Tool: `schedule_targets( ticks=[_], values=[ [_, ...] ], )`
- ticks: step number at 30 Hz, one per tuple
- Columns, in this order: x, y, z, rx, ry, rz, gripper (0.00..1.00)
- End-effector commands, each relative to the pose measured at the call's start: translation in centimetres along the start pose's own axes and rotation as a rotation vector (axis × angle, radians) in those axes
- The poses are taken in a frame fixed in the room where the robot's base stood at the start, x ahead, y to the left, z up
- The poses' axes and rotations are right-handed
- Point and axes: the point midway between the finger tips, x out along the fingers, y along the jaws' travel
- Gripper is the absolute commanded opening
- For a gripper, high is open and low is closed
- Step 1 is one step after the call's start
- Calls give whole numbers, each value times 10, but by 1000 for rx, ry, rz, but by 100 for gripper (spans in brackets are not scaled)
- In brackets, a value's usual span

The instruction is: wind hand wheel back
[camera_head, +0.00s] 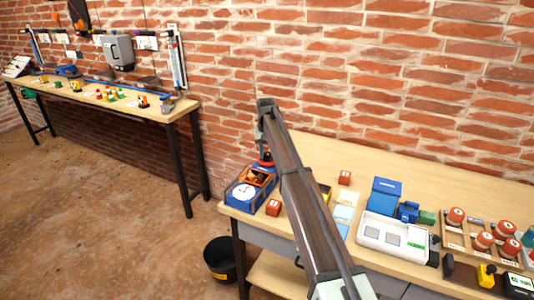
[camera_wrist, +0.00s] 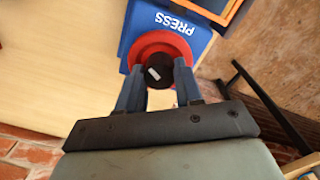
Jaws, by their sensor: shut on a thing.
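The press (camera_wrist: 205,42) is a blue box marked PRESS at the top of the wrist view. Its red hand wheel (camera_wrist: 152,43) has a dark centre hub with a small white mark. My gripper (camera_wrist: 158,73) has its two blue fingers on either side of the hub, over the red wheel, shut on the hand wheel. In the head view the press (camera_head: 236,201) stands at the left end of the near bench, with a white dial on its front. The red wheel (camera_head: 265,160) shows partly beside my arm. My fingers are not clear there.
A brick wall is close behind. A black bucket (camera_head: 219,262) stands on the floor.

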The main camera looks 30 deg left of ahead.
Motion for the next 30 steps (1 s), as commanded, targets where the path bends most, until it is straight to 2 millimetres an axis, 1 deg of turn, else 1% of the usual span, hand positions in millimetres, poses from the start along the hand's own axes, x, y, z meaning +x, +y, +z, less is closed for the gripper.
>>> schedule_targets(
  ticks=[30],
  values=[
    [0,0,0,-965,18,1,5]
  ],
)
